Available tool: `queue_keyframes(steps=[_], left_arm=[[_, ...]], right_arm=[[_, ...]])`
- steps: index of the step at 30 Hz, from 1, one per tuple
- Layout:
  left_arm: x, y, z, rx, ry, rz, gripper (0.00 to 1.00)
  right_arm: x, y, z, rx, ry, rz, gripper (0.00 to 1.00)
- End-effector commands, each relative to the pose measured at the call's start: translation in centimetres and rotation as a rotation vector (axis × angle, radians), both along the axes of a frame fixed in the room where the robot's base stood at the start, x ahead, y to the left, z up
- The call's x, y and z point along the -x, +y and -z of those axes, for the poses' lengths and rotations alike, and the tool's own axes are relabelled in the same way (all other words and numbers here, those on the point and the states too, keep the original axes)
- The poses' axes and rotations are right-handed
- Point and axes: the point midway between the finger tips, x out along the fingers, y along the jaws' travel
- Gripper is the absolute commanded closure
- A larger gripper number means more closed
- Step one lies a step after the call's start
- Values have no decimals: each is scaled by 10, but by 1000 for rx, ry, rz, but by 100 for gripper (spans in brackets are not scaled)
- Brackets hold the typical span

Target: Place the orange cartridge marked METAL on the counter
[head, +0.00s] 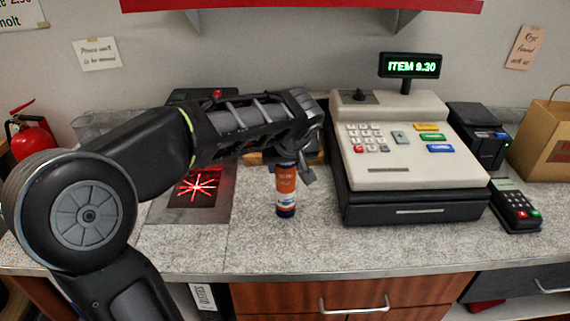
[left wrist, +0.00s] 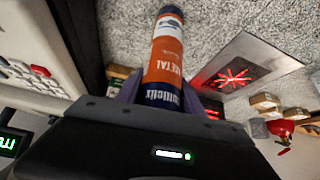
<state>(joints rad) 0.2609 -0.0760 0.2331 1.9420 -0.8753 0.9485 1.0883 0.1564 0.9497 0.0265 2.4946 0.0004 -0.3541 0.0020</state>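The orange cartridge (head: 286,188), with white and dark blue bands, is upright over the counter (head: 290,245), left of the cash register. In the left wrist view the cartridge (left wrist: 166,55) shows the word METAL. My left gripper (head: 291,168) is at its upper end, and its purple fingers (left wrist: 165,92) lie close against both sides of it. I cannot tell whether the cartridge's lower end touches the counter. My right gripper is not in view.
A cash register (head: 395,150) stands just right of the cartridge. A scanner plate (head: 195,192) with a red glow lies to the left. A card terminal (head: 516,206) and a paper bag (head: 545,140) are farther right. The counter's front strip is clear.

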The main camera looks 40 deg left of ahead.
Motion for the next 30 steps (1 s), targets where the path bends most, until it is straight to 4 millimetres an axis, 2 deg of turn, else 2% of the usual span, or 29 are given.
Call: queue_keyframes(steps=[1,8,20,26,30], left_arm=[[0,0,0,0,0,0,52],[0,0,0,0,0,0,34],[1,-1,-6,0,-1,1,34],[12,-13,-31,0,-5,2,34],[24,-25,-56,1,-6,2,34]], right_arm=[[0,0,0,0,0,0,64],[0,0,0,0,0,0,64],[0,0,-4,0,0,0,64],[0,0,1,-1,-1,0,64],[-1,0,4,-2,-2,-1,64]])
